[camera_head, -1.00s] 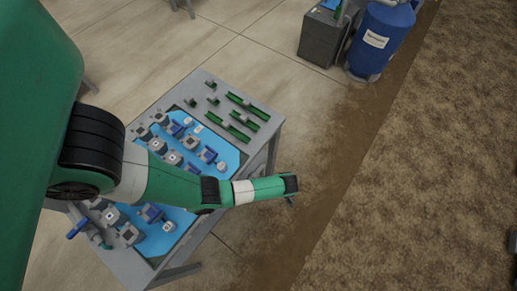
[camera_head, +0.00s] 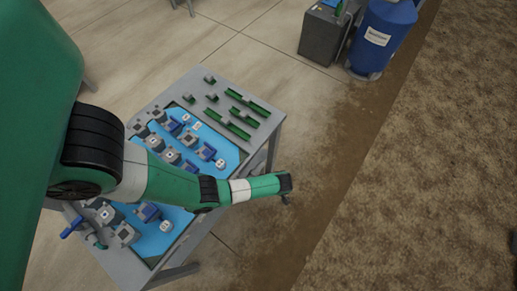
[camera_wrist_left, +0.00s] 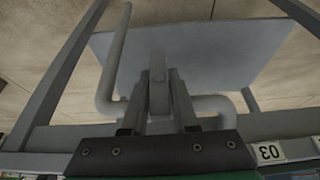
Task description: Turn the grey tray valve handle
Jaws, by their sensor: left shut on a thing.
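In the left wrist view, a grey handle (camera_wrist_left: 158,95) stands upright between the two dark fingers of my left gripper (camera_wrist_left: 159,74), which is shut on it. A grey pipe (camera_wrist_left: 112,75) bends up on the left of the handle, and a short pipe piece (camera_wrist_left: 212,105) shows on the right. The valve body is hidden behind the gripper. In the head view, my left arm reaches across the table, and its gripper (camera_head: 286,199) is small beyond the table's right edge. The handle cannot be made out there. My right gripper is not in view.
A blue barrel (camera_head: 383,38) and a grey box (camera_head: 322,40) stand at the back. The wrist view shows an "03" label (camera_wrist_left: 269,152).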

